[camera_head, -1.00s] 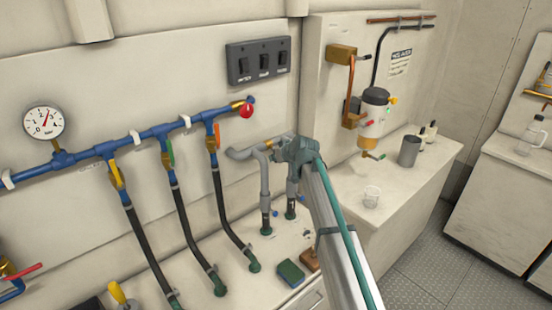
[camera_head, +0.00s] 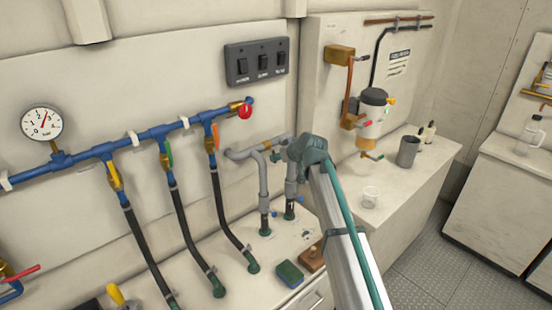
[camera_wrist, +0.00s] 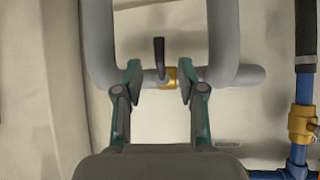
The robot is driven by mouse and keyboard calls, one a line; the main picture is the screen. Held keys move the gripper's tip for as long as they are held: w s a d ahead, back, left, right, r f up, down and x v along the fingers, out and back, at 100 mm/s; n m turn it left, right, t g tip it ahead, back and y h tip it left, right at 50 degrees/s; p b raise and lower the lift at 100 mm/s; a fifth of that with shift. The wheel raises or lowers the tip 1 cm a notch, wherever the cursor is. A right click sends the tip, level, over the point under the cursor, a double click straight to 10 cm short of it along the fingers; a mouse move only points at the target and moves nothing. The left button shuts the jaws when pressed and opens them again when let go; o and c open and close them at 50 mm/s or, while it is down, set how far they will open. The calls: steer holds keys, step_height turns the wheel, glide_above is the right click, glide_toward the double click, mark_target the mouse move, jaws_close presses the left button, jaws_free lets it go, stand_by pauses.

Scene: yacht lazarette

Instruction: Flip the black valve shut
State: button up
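The black valve lever (camera_wrist: 159,55) shows in the wrist view on a brass valve body (camera_wrist: 170,78) set in a grey pipe (camera_wrist: 222,80). The lever stands across that pipe, pointing to the top of the picture. My gripper (camera_wrist: 160,68) is open, with one finger on each side of the lever and brass body, and gaps show on both sides. In the head view, the brass valve (camera_head: 267,144) sits on the grey pipework (camera_head: 241,154), just left of my gripper. The black lever cannot be made out there, and my arm hides part of the pipework.
A blue manifold (camera_head: 80,156) with several coloured-lever valves and black hoses runs along the wall at left. A switch panel (camera_head: 257,62) is above. A green sponge (camera_head: 290,274) and brown block (camera_head: 311,258) lie below. A grey cup (camera_head: 408,151) stands on the right-hand counter.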

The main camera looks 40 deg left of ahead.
steer(key=v, duration=0.7)
stand_by(0.3)
